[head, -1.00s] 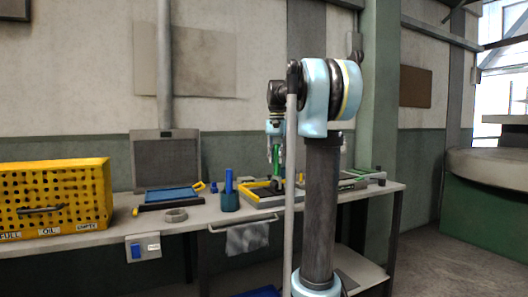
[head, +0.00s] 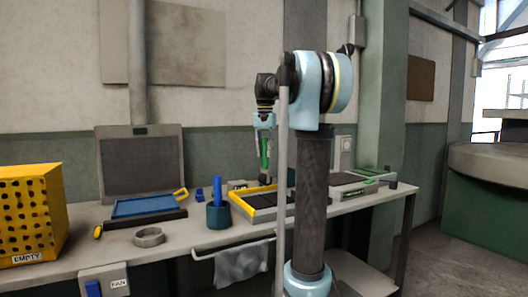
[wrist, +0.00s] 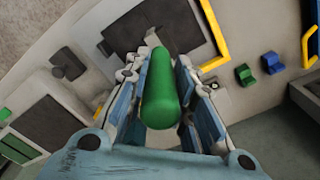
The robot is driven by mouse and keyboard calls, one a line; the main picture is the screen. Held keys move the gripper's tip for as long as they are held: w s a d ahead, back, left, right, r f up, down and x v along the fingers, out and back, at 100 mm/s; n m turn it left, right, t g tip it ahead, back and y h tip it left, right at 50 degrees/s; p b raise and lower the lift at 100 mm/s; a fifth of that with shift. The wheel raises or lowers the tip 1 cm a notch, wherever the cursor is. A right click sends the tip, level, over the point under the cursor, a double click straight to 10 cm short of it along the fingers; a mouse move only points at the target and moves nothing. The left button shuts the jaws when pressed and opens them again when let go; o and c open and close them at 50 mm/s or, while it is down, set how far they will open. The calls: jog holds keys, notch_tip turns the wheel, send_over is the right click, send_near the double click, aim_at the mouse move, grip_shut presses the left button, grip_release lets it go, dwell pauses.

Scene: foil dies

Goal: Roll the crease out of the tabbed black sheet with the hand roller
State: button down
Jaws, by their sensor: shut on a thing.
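My gripper (head: 264,140) is shut on the green handle (head: 265,156) of the hand roller, above the bench. In the wrist view the green handle (wrist: 160,92) stands between the fingers of my gripper (wrist: 167,50). The roller's working end is mostly hidden behind the handle. A dark panel (wrist: 192,24) with a yellow edge lies beyond it. In the head view this looks like the yellow-framed tray (head: 240,205) with black inside. A dark flat square (wrist: 50,122) lies to the lower left in the wrist view. I cannot tell which is the tabbed sheet, and no crease shows.
On the bench are a blue panel (head: 150,205), a grey ring (head: 149,237), a teal cup (head: 219,216) holding a blue stick, and a yellow perforated crate (head: 40,215) at the left. A cloth (head: 242,262) hangs from the front rail. Free bench surface is narrow along the front.

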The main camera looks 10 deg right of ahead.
aim_at(265, 169)
jog(key=shift+a+f, duration=0.1)
jog(key=shift+f, duration=3.3)
